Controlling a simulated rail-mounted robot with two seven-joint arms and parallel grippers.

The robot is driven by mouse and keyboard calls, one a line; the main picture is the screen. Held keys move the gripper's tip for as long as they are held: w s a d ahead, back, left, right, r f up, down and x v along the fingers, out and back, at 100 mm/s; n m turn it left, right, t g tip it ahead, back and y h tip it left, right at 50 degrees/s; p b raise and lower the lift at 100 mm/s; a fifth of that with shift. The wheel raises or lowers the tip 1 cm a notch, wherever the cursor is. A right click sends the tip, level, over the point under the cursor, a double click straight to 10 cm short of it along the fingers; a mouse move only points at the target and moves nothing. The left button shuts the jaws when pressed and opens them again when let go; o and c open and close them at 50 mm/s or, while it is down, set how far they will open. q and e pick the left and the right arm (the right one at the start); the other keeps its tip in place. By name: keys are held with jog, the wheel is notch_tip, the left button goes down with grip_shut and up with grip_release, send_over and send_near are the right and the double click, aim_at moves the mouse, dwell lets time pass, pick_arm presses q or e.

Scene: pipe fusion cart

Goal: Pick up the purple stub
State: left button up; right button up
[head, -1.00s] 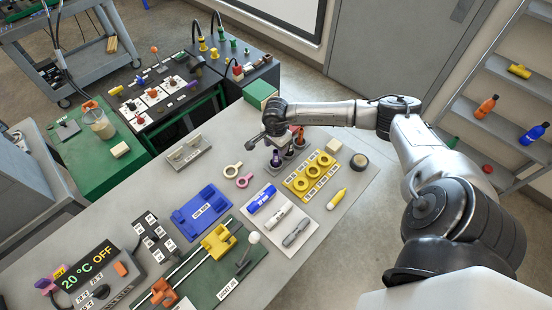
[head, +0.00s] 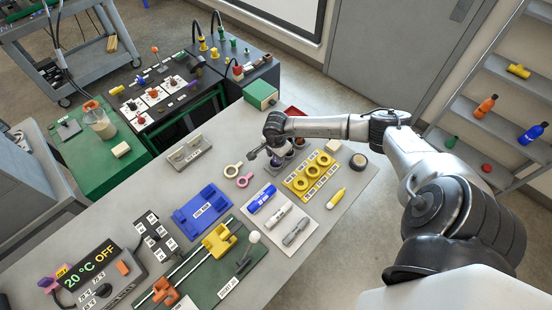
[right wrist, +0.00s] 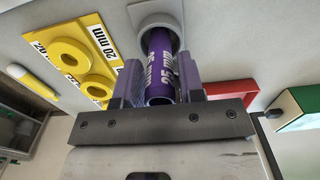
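The purple stub (right wrist: 161,70), marked 25 mm, shows in the right wrist view between the two fingers of my right gripper (right wrist: 160,85). Its far end is at a round grey holder cup (right wrist: 153,17); I cannot tell whether it is seated inside or just clear of it. The fingers lie close along both sides of the stub, but whether they press on it is unclear. In the head view my right gripper (head: 268,153) is at the stub holders at the table's far right, and it hides most of the stub. My left gripper is out of view.
A yellow ring tray (head: 312,174) stands close beside the holders. A red tray (right wrist: 243,91) and a green-topped box (head: 260,95) are near the far edge. Blue, white and grey pieces lie on a white mat (head: 271,229).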

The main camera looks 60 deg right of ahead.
grip_shut()
jog(key=shift+r, duration=0.15)
